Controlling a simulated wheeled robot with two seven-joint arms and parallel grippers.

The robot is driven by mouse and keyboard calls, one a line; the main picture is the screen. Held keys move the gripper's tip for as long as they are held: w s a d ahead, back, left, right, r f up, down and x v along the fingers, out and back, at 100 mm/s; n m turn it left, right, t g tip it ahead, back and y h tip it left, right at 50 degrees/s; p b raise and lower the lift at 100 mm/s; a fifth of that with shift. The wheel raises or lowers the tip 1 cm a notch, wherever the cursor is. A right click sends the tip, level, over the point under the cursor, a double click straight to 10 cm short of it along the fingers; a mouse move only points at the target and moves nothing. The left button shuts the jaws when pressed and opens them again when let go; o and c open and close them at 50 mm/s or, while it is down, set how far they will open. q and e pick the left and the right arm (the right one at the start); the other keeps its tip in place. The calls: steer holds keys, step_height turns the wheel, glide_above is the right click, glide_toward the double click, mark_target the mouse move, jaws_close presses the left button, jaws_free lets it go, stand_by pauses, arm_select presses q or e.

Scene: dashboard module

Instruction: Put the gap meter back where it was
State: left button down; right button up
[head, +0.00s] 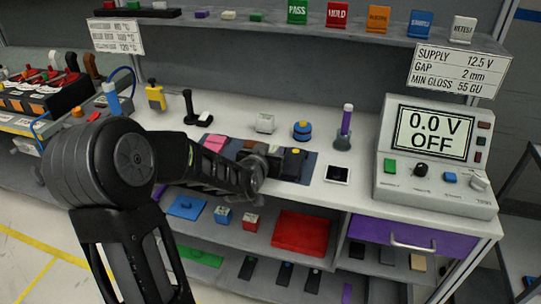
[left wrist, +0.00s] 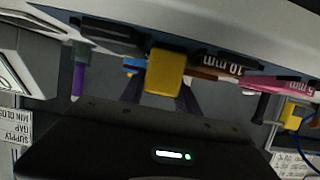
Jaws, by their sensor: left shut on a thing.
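A dark block-like thing with a yellow part, which I take for the gap meter (head: 293,164), is at the right end of the dark mat (head: 309,166) on the bench. In the left wrist view its yellow part (left wrist: 166,70) lies between my fingers. My left gripper (head: 266,165) reaches in from the left and is shut on it. In the left wrist view the fingers (left wrist: 160,95) are partly hidden. I cannot tell whether the meter touches the mat. My right gripper is not in view.
A pink 5 mm block (head: 215,142) and a brown 10 mm block (left wrist: 222,75) lie left of the meter. A blue knob (head: 302,130), a purple-handled tool (head: 346,125) and a white-framed dark square (head: 337,174) are nearby. The supply unit (head: 437,150) stands right.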

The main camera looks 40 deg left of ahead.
mark_target(271, 149)
arm_select(q)
steer(key=shift+r, duration=0.1)
step_height(271, 149, up, 10)
steer(key=shift+f+p, duration=0.1)
steer(key=shift+p, duration=0.85)
steer(key=shift+a, duration=0.1)
